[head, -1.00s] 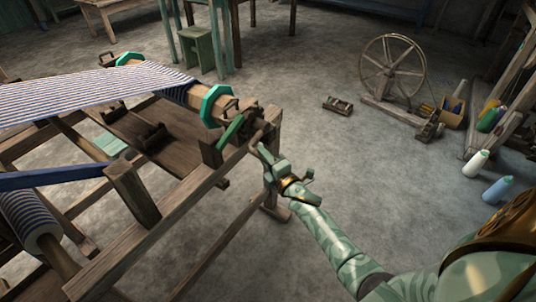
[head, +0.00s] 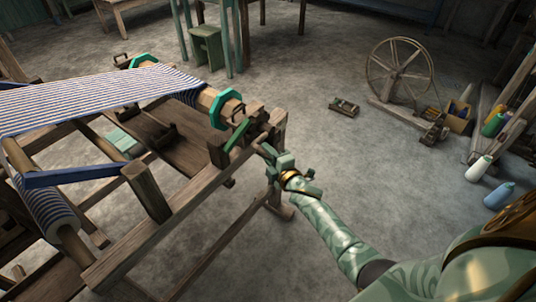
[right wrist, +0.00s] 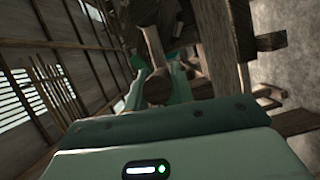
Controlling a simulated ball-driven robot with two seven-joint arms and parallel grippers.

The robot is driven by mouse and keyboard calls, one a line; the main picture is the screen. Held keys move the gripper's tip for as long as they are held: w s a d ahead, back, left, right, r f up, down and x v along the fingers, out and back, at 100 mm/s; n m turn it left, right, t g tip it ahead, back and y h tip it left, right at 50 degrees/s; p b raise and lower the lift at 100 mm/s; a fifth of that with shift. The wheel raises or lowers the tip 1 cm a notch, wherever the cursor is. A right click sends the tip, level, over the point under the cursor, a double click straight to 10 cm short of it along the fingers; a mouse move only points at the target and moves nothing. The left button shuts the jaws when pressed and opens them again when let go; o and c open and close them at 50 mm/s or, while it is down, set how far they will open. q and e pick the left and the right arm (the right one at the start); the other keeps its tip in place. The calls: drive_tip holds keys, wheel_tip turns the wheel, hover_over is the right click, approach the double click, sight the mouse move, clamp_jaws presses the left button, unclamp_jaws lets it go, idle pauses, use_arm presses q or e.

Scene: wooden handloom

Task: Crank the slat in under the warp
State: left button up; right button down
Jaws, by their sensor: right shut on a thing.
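The blue-and-white striped warp (head: 90,98) stretches from the left to the wooden beam with green octagonal end discs (head: 224,108). My right gripper (head: 270,154) is at the loom's right side, beside the frame post, shut on the crank handle. In the right wrist view a round wooden handle end (right wrist: 158,88) sits between the green fingers. The crank arm is mostly hidden by the gripper and post. A green lever (head: 237,134) lies by the beam end. I cannot clearly make out the slat at the beam. My left gripper is out of view.
A dark wooden board (head: 175,140) and a pale teal piece (head: 121,140) lie inside the loom frame. A blue bar (head: 85,175) crosses the left side.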

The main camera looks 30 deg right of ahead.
drive_tip(key=shift+w+d+r, duration=0.15)
drive_tip(key=shift+d+r, duration=0.05)
drive_tip(key=shift+r, duration=0.15)
drive_tip(key=c, duration=1.3)
unclamp_jaws()
drive_tip(key=shift+o, duration=0.5)
drive_tip(key=shift+f, duration=0.15)
drive_tip(key=shift+s, duration=0.2)
drive_tip(key=shift+s, duration=0.35)
drive_tip(key=s+p, duration=0.3)
drive_tip(key=s, duration=1.2)
drive_tip(key=shift+s+r, duration=0.2)
drive_tip(key=shift+r, duration=0.1)
